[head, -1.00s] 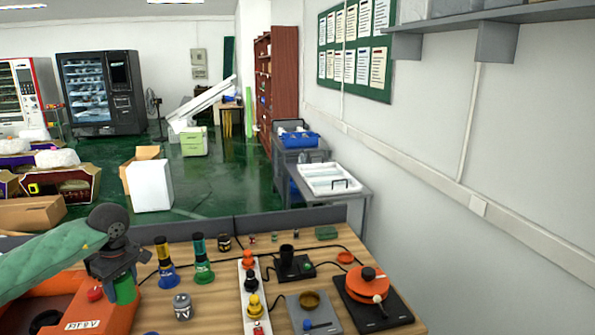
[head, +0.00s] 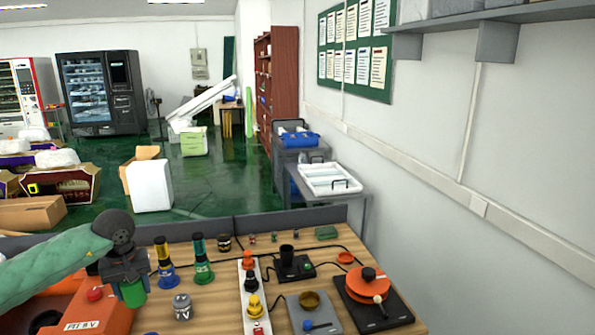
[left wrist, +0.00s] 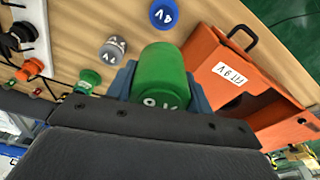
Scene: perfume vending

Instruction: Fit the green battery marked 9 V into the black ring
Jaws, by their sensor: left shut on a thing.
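My left gripper (head: 125,275) is shut on the green battery (head: 132,293) and holds it upright above the table, at the right edge of the orange box. In the left wrist view the green battery (left wrist: 160,75) sits between the two fingers, its white marking only partly readable. The orange box (head: 112,318) bears a label reading like "FIT 9 V". A dark round part (head: 47,319), which looks like the black ring, shows on the box at the lower left, partly cut off. My right gripper is not in view.
A grey battery (head: 182,306) stands close to the right of the held one.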

